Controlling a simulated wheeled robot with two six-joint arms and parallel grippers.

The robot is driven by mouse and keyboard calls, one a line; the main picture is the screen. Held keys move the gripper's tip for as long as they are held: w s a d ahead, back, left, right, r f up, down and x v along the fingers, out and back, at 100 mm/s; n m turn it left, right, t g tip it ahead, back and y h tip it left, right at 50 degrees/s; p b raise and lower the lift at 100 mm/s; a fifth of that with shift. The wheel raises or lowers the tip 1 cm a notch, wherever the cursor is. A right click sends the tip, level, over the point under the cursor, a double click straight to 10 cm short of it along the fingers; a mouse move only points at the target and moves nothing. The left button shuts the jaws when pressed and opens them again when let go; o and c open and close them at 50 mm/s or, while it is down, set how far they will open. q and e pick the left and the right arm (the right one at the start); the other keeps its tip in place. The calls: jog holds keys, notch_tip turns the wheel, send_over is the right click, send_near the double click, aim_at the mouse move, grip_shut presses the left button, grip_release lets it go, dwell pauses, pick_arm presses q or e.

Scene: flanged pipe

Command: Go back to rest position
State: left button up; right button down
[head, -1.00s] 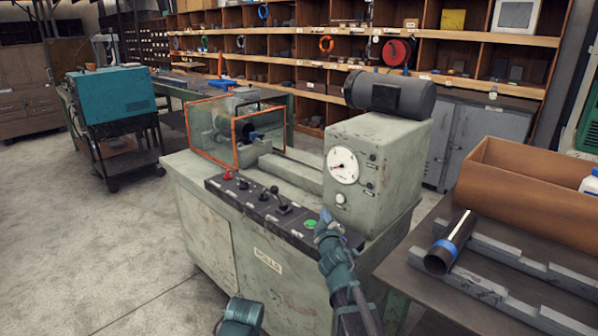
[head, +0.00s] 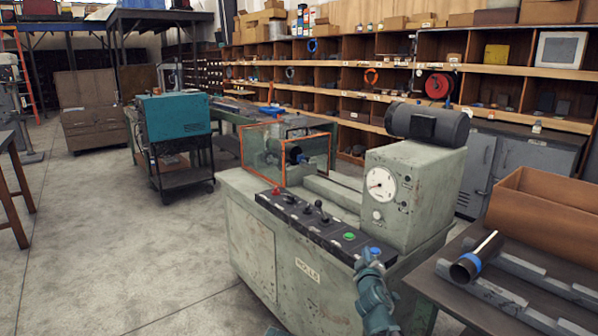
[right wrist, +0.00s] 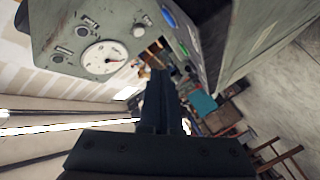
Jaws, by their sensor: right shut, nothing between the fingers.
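My right gripper (head: 368,262) is at the front edge of the machine's control panel (head: 285,212), just below the blue button (head: 375,250) in the head view. It is shut and holds nothing. In the right wrist view its dark fingers (right wrist: 160,95) lie together, with the machine's dial (right wrist: 103,57) to their upper left. A sliver of teal at the bottom edge of the head view looks like part of my left arm; my left gripper does not show.
The grey-green machine (head: 265,240) stands close in front. At right, a table (head: 450,300) bears a pipe (head: 475,258) with a blue band, grey rails and a brown box (head: 535,215). A teal unit on a cart (head: 175,128) stands at left. The floor at left is clear.

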jog(key=s+a+m+g+p, duration=0.1)
jog(key=s+a+g+p, duration=0.3)
jog(key=s, duration=0.7)
jog(key=s+a+m+g+p, duration=0.1)
jog(key=s+a+g+p, duration=0.4)
jog(key=s, duration=0.6)
jog(key=s+a+f+m+g+y+p, duration=0.1)
jog(key=s+a+m+g+p, duration=0.1)
jog(key=s+a+g+p, duration=0.2)
jog(key=s+g+p, duration=0.3)
jog(key=s+p, duration=0.2)
jog(key=s, duration=0.2)
jog(key=shift+s+a+g, duration=0.2)
jog(key=shift+a+g, duration=0.15)
jog(key=shift+g, duration=0.05)
